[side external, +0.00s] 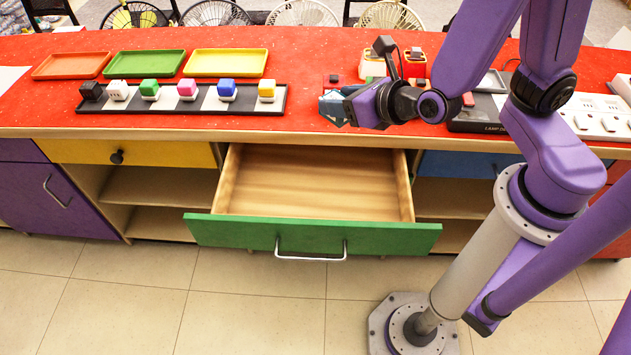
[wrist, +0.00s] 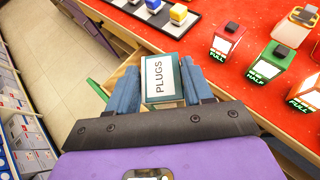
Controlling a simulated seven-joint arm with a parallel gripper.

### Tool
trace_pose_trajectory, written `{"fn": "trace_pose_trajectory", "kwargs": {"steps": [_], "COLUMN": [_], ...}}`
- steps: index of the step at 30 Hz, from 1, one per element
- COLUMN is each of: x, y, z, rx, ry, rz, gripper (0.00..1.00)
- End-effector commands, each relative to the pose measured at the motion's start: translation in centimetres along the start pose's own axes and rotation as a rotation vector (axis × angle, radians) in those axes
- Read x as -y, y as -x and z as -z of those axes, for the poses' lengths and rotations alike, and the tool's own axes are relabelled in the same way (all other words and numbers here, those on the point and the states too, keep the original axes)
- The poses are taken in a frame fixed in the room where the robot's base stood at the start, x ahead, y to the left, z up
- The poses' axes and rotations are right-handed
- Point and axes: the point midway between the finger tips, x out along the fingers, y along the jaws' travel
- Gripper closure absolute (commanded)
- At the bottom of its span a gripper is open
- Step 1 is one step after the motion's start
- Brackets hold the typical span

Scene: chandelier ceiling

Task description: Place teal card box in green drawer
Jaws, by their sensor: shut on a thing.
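The teal card box (wrist: 161,78), with a white label reading PLUGS, is held between the two blue fingers of my gripper (wrist: 160,92) in the wrist view. In the side view my gripper (side external: 334,108) is over the counter's front edge, above the back right part of the drawer; the box is hard to tell from the fingers there. The green drawer (side external: 312,236) is pulled open and its wooden inside looks empty. In the wrist view a piece of the drawer (wrist: 130,72) shows behind the box.
The red counter (side external: 300,40) holds orange, green and yellow trays (side external: 227,63) and a black-and-white strip (side external: 185,104) with several coloured cubes. Red and green labelled blocks (wrist: 267,64) stand near my gripper. A yellow drawer (side external: 135,153) is shut at left.

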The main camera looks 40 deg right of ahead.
Motion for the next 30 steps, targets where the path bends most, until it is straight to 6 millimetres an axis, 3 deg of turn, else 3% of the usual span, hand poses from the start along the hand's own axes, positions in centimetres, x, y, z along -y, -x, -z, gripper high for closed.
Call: {"fn": "trace_pose_trajectory", "kwargs": {"steps": [30], "x": [0.2], "y": [-8.3], "z": [15.3], "rx": [-0.001], "ry": [-0.001], "rz": [0.004], "gripper": [0.8]}}
